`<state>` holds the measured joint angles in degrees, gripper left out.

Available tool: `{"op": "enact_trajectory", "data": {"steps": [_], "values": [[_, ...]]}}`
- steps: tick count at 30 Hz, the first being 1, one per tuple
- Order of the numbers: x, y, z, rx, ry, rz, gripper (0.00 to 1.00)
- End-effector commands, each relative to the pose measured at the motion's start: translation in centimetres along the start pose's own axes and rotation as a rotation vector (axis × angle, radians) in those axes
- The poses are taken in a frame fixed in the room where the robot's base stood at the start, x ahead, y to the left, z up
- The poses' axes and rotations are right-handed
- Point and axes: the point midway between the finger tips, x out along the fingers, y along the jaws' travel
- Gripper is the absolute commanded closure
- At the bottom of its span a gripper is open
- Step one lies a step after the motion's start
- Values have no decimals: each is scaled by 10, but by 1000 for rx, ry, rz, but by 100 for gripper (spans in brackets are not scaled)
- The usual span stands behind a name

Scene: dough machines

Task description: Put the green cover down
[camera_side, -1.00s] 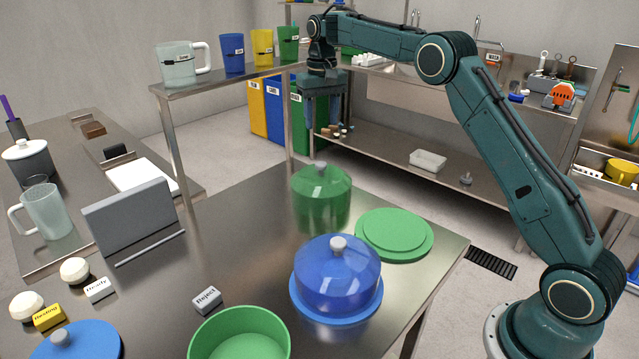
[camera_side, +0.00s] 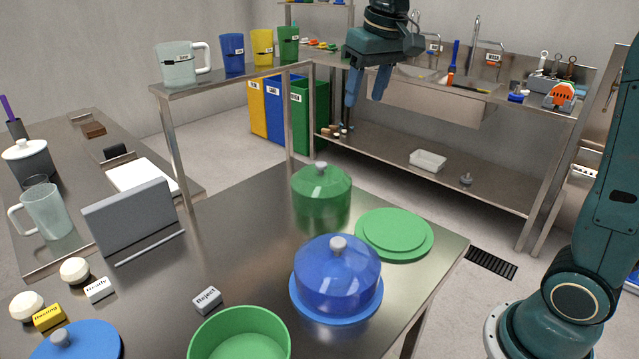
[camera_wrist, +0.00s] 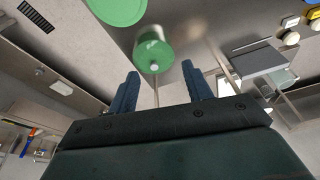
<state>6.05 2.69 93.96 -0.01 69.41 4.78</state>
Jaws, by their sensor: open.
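The green cover (camera_side: 321,196) is a translucent dome with a silver knob. It stands upright on the steel table, beside the flat green plate (camera_side: 394,233) and not on it. In the wrist view the green cover (camera_wrist: 153,50) is ahead of the fingers, with the green plate (camera_wrist: 118,8) at the top edge. My gripper (camera_side: 366,100) is open and empty. It hangs in the air above and behind the table, clear of the cover. The wrist view shows my gripper's fingers (camera_wrist: 160,82) apart with nothing between them.
A green bowl (camera_side: 240,335), a Reject block (camera_side: 207,300) and a grey panel (camera_side: 130,217) are also on the table. A raised shelf (camera_side: 232,76) with cups stands behind.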

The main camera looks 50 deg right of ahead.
Motion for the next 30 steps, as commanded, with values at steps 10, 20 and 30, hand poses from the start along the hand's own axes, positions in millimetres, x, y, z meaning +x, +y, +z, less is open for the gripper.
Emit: {"op": "enact_trajectory", "data": {"steps": [10, 20, 30], "values": [[-19, -5, 92, -69, 93, -18, 50], [-7, -3, 180, -133, 180, -35, 50], [18, 1, 238, -177, 241, -47, 50]]}}
